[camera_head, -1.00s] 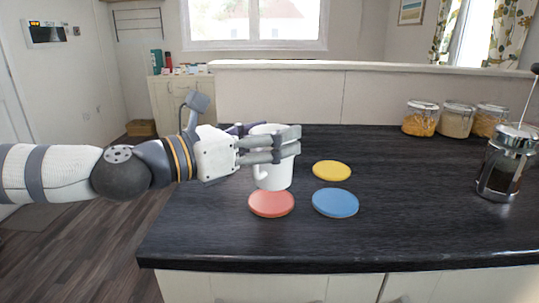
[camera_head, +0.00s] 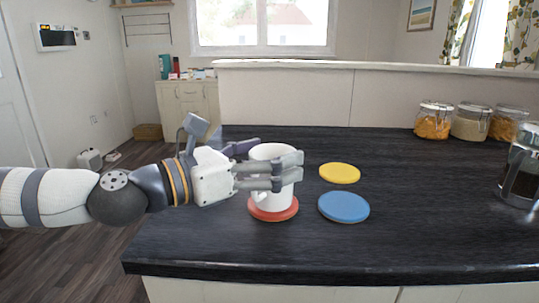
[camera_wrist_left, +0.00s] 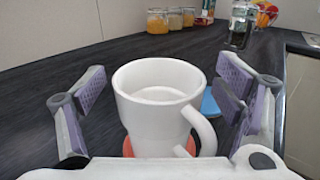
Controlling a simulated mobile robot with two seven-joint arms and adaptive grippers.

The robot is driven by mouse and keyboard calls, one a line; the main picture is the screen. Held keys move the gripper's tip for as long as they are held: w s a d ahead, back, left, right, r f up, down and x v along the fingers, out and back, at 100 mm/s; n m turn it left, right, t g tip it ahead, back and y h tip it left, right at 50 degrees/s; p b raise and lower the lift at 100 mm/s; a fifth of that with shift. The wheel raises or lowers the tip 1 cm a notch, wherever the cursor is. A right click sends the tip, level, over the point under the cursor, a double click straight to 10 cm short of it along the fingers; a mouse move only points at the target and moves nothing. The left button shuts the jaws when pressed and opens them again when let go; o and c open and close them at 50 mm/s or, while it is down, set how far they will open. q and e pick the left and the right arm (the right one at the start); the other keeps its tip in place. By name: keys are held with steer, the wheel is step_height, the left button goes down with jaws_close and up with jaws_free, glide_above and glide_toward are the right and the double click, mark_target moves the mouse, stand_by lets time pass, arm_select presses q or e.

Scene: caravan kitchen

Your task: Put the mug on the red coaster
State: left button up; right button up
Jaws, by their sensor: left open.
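The white mug (camera_head: 270,196) stands upright on the red coaster (camera_head: 285,213) on the dark counter. In the left wrist view the mug (camera_wrist_left: 158,110) is between the open fingers, its handle toward the right, with a gap to each finger pad. The red coaster shows below it as an orange-red edge (camera_wrist_left: 128,148). My left gripper (camera_head: 270,166) is open around the mug, reaching in from the left; its near finger hides part of the mug's side. My right gripper is not in view.
A yellow coaster (camera_head: 340,173) and a blue coaster (camera_head: 344,207) lie to the right of the mug. Several glass jars (camera_head: 433,120) stand at the back right, and a French press (camera_head: 520,170) at the right edge. The counter's front middle is clear.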

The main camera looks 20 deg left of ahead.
arm_select(q)
steer(key=shift+r, duration=0.35)
steer(key=p+v, duration=0.3)
steer(key=v, duration=0.9)
steer(key=shift+f, duration=0.2)
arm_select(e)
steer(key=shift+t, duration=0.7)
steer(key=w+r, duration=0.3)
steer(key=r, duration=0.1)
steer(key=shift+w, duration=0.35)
